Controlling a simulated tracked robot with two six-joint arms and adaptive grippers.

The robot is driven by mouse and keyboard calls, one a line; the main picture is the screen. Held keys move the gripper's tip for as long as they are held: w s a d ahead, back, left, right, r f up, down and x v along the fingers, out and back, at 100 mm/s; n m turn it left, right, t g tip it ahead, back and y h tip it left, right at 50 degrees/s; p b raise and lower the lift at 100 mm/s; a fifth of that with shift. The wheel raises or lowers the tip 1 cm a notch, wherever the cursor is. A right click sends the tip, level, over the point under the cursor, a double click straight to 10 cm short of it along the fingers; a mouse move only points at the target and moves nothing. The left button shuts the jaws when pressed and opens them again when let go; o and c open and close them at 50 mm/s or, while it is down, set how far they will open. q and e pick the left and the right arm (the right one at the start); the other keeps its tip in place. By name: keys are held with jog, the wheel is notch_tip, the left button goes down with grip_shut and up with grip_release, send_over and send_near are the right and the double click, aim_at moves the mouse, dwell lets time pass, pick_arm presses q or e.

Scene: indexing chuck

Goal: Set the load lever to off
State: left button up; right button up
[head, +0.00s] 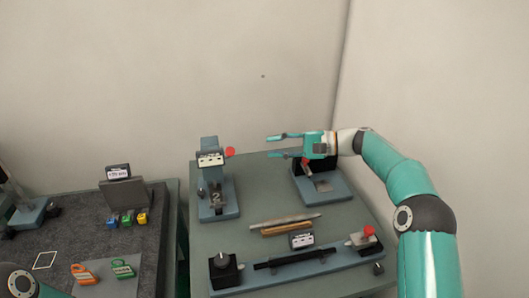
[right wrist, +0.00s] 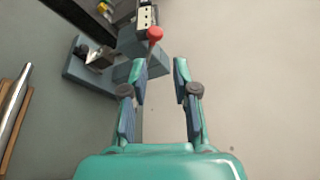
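The lever (head: 230,152) has a red ball knob and sits on the right side of a blue-grey upright device (head: 209,147) with a white label plate. I cannot read the label. The red knob also shows in the right wrist view (right wrist: 155,33), just beyond the fingertips. My right gripper (head: 272,146) is open and empty, its fingers pointing left toward the knob with a gap between. In the right wrist view the open fingers (right wrist: 160,68) frame the space below the knob, touching nothing. My left gripper is out of view.
A second blue-grey fixture (head: 337,190) stands below my right gripper. Rods (head: 285,221) and a long fixture with a dark bar (head: 295,258) lie nearer on the table. A dark mat at left holds small coloured blocks (head: 126,219). Space above the table is clear.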

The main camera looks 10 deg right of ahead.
jog(key=shift+s+a+m+t+y, duration=0.2)
jog(key=shift+a+m+y, duration=0.15)
jog(key=shift+a+y, duration=0.2)
jog(key=shift+s+a+m+t+y, duration=0.2)
jog(key=shift+a+m+y, duration=0.15)
jog(key=shift+a+y, duration=0.15)
grip_shut()
jog(key=m+t+b, duration=0.8)
jog(key=m+b, duration=0.2)
jog(key=m, duration=0.1)
send_near(227, 154)
jog(key=p+x, duration=0.1)
jog(key=x, duration=0.1)
jog(key=p+x, duration=0.1)
jog(key=x, duration=0.1)
jog(key=w+p+x, duration=0.1)
jog(key=shift+w+d+r, duration=0.1)
jog(key=shift+w+d, duration=0.05)
jog(key=shift+w, duration=0.15)
jog(key=shift+d+r+p, duration=0.1)
jog(key=shift+r+p, duration=0.05)
jog(key=shift+p, duration=0.25)
jog(key=shift+w+r+m+h, duration=0.2)
jog(key=shift+m+h, duration=0.1)
jog(key=shift+h, duration=0.15)
